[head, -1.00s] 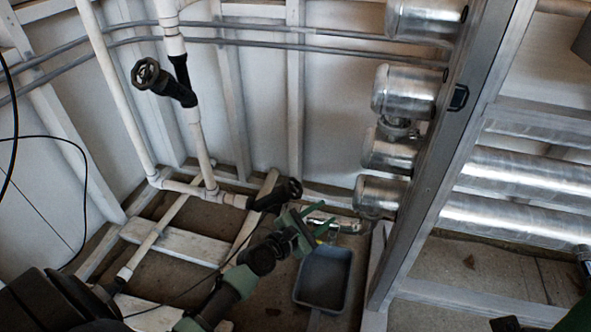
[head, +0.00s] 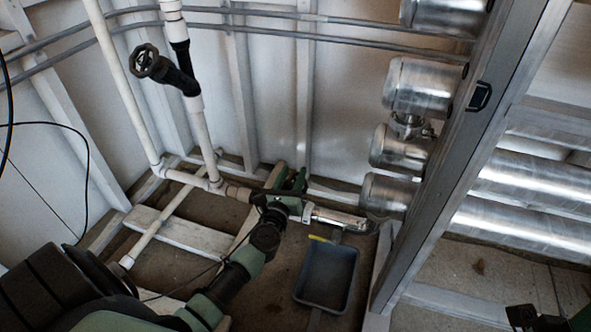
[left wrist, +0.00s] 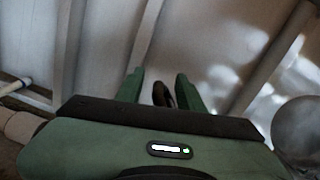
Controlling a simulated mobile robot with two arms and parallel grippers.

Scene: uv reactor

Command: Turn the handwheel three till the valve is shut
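A black handwheel (left wrist: 162,93) shows between the green fingers of my left gripper (left wrist: 161,88) in the left wrist view. It sits nearer the right finger, with a gap on the left side. In the head view my left gripper (head: 290,180) is at the lower valve on the white pipe and hides most of that wheel. The fingers are apart, around the wheel rather than clamped on it. Another black handwheel (head: 145,61) is on the upper valve at the upper left, apart from my gripper. No number shows on either wheel.
A metal cylinder (head: 337,220) lies just right of my left gripper. A grey tray (head: 327,274) is on the floor below it. A grey upright post (head: 470,130) and silver tanks (head: 423,87) stand to the right. White beams cross the floor.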

